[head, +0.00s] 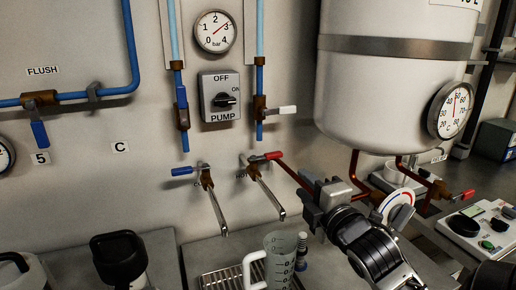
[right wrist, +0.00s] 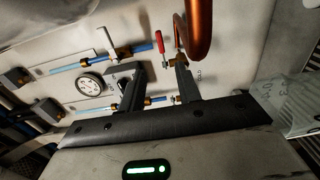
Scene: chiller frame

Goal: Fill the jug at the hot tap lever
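The hot tap has a red lever (head: 265,157) pointing right, with a bent metal spout (head: 268,196) below it. The red lever also shows in the right wrist view (right wrist: 160,42), just beyond the fingers. The clear measuring jug (head: 281,258) with a white handle stands below the spout tip, by the drip grate; its contents cannot be told. Its marked wall shows at the right edge of the right wrist view (right wrist: 288,100). My right gripper (head: 318,190) is to the right of and below the lever, apart from it. Its fingers (right wrist: 160,82) are spread and empty. My left gripper is not in view.
A tap with a blue lever (head: 183,171) is left of the hot tap. The drip grate (head: 222,280) lies below. The white tank (head: 395,90) overhangs at the right, with copper pipes (head: 354,165) under it. The pump switch (head: 220,97) is on the wall above.

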